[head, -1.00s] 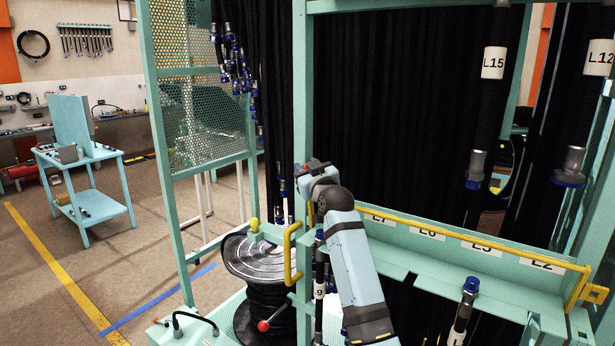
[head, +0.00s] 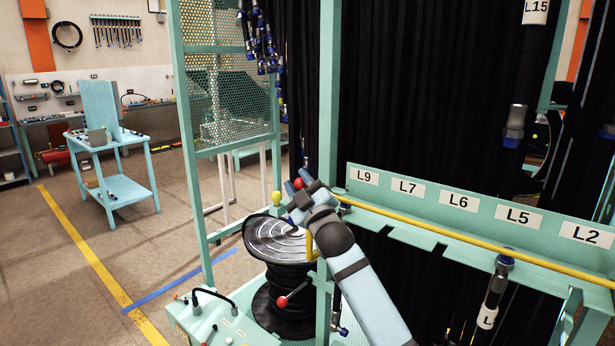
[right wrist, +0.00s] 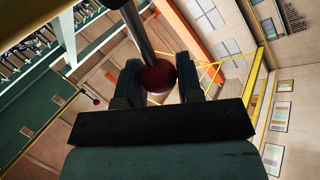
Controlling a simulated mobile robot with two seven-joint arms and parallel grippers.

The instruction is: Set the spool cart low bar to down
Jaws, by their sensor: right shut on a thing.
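The yellow low bar (head: 450,231) of the spool cart runs along the green rail, just below the row of labels. A bent yellow part (head: 312,246) shows at its left end, partly hidden behind my right arm. My right gripper (head: 296,187) is at the left end of the rail, above the hose spool. It is shut on a red ball knob (head: 299,184). In the right wrist view the knob (right wrist: 157,77) sits between both fingers, on a grey metal rod (right wrist: 136,32). My left gripper is not in view.
A hose spool (head: 270,240) stands below my right gripper. A second red knob (head: 282,302) is on a lever in front of it. A hanging hose end (head: 494,285) is at the right. Open floor and a blue side table (head: 120,187) lie to the left.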

